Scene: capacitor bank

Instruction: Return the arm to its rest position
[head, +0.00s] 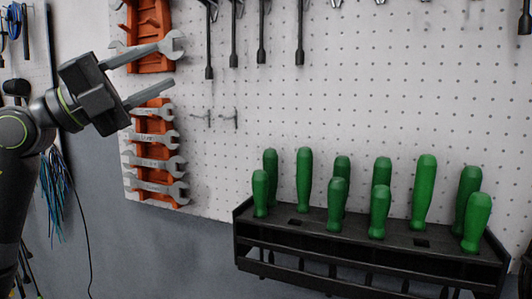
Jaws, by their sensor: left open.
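My left gripper (160,71) is in the upper left of the head view, its arm coming in from the left edge. Its two grey fingers are spread apart, pointing right, and nothing shows between them. The fingers are in front of the orange wrench rack (148,64), partly hiding it. I cannot tell how far they are from it. My right gripper is not in view.
A white pegboard (300,100) fills the background. Several wrenches (160,163) sit in the orange rack's lower part. A black rack (385,228) with several green-handled tools (424,190) is at lower right. Cables (55,190) hang at left.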

